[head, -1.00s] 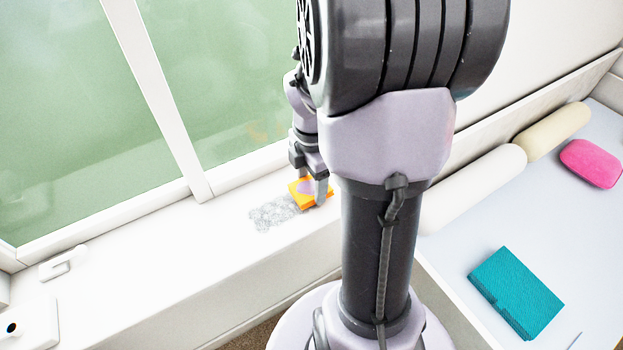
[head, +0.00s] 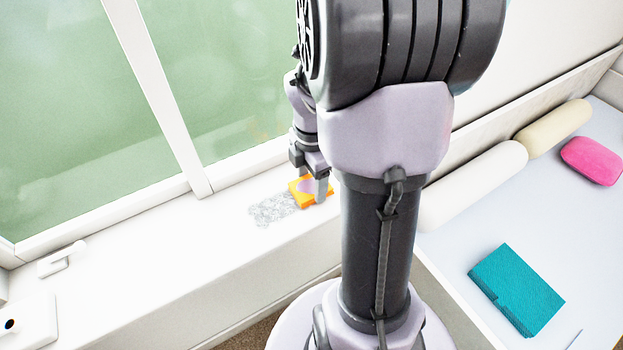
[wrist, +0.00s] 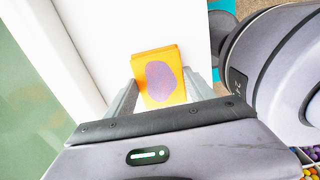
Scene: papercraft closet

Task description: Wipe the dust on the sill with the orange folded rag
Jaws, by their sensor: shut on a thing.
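The orange folded rag (head: 299,194) with a lilac oval patch is low at the white sill (head: 190,238), at the right end of the grey dust patch (head: 273,209). My gripper (head: 308,187) points down and is shut on the rag. In the wrist view the rag (wrist: 163,92) sits between the two fingers (wrist: 158,98), with the white sill beyond it. The dust does not show in the wrist view. Whether the rag's underside touches the sill is hard to tell.
The window (head: 232,80) rises behind the sill, with a white latch (head: 62,259) at the left. A white box-like thing (head: 30,322) is at the lower left. To the right, a teal book-like item (head: 517,290), a pink cushion (head: 592,161) and bolsters (head: 478,184) lie on a pale surface.

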